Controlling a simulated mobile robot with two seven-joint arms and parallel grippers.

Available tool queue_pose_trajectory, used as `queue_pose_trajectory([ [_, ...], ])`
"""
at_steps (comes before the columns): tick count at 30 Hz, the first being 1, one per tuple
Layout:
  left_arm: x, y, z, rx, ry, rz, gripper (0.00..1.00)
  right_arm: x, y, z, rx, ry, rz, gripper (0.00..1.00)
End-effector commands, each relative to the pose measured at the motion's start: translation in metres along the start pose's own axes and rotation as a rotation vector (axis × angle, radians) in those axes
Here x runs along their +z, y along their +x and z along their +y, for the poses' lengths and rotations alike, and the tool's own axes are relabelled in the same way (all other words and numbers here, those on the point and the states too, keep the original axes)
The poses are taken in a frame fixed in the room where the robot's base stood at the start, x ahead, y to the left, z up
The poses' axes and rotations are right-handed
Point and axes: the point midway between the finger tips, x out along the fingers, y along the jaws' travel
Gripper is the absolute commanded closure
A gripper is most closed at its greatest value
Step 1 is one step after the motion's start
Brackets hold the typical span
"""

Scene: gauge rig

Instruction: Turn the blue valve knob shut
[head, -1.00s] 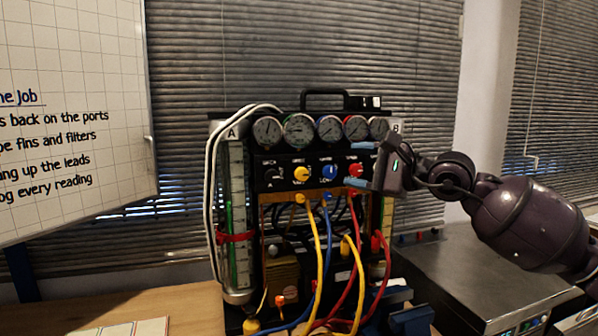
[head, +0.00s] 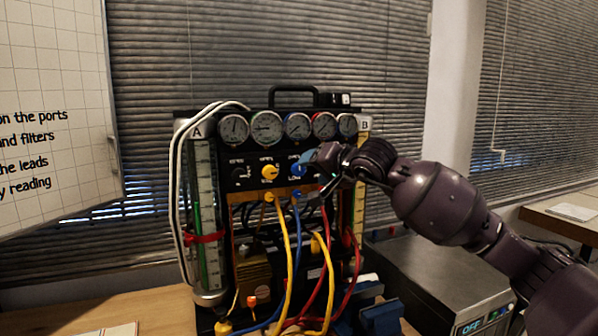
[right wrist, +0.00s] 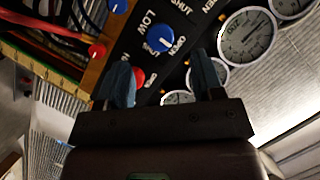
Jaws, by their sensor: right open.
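The blue valve knob (head: 297,170) is on the black front panel of the gauge rig, right of the yellow knob, partly covered by my right gripper in the head view. In the right wrist view the blue knob (right wrist: 160,38) shows whole, with a white mark and the words LOW, SHUT and OPEN around it. My right gripper (right wrist: 165,78) is open, with nothing between its two blue-grey fingers. The knob lies ahead of the fingertips, apart from them in that view. My left gripper is not in view.
The yellow knob (head: 270,171) sits to the left. The red knob (right wrist: 138,76) is partly behind one finger. Gauges (head: 298,126) line the top of the rig. Yellow, blue and red hoses (head: 287,245) hang below the panel. A grey metal box (head: 440,270) stands at right.

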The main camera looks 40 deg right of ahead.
Motion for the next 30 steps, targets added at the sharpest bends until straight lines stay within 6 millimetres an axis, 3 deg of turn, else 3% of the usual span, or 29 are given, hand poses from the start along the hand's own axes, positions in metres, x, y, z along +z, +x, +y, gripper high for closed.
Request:
queue_pose_trajectory([
  [6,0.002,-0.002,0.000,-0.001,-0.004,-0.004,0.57,0.000,0.036,-0.001,-0.003,0.005,-0.001,0.39],
  [12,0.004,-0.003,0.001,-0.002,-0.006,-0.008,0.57,0.000,0.059,-0.001,-0.001,0.002,-0.001,0.39],
  [25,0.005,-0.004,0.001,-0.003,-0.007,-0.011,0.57,0.001,0.067,0.000,0.000,0.000,-0.001,0.39],
  [30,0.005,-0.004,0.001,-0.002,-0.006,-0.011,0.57,0.001,0.067,0.000,0.000,0.000,-0.001,0.63],
])
